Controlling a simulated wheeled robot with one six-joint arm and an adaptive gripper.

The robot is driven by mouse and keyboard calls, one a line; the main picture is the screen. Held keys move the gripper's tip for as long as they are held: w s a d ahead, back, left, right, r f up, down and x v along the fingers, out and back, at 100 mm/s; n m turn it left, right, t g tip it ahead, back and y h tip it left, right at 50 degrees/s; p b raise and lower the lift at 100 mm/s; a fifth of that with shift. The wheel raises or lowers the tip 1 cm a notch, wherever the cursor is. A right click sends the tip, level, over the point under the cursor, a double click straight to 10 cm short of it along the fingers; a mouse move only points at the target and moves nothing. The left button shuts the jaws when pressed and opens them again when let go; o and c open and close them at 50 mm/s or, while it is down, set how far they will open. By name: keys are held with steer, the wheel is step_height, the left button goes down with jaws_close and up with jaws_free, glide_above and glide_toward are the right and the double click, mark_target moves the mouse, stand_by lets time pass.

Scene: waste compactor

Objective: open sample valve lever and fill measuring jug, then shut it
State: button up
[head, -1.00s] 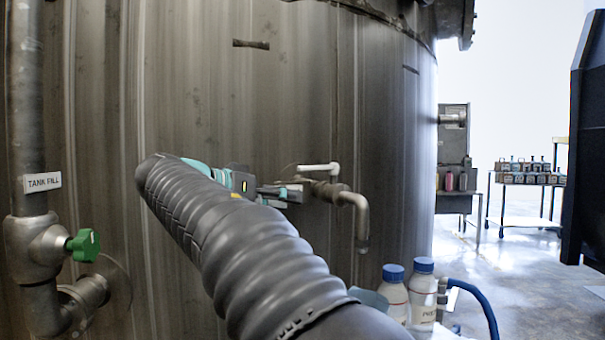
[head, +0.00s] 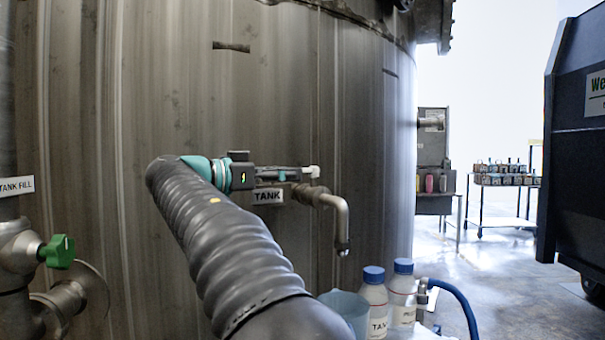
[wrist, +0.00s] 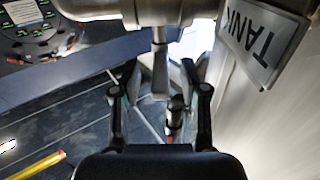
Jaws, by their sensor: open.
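The sample valve on the tank has a white lever (head: 313,171) and a bent spout (head: 343,218) pointing down. My gripper (head: 300,174) is level with the valve, its fingertips close to the lever and hiding part of it. In the wrist view my gripper (wrist: 160,95) is open, and a pale grey bar (wrist: 160,62), apparently the lever, lies between the fingers. I cannot tell whether they touch it. The translucent blue measuring jug (head: 345,306) stands below the spout, partly behind my arm. Its fill level is not visible.
A TANK label (head: 267,197) is on the tank wall beside the valve. Two blue-capped bottles (head: 374,300) (head: 403,292) stand right of the jug, near a blue hose (head: 460,300). A green-handled valve (head: 57,251) is at left. The floor at right is mostly clear.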

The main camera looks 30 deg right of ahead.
mark_target(310, 173)
steer(key=shift+d, duration=2.15)
jaws_close()
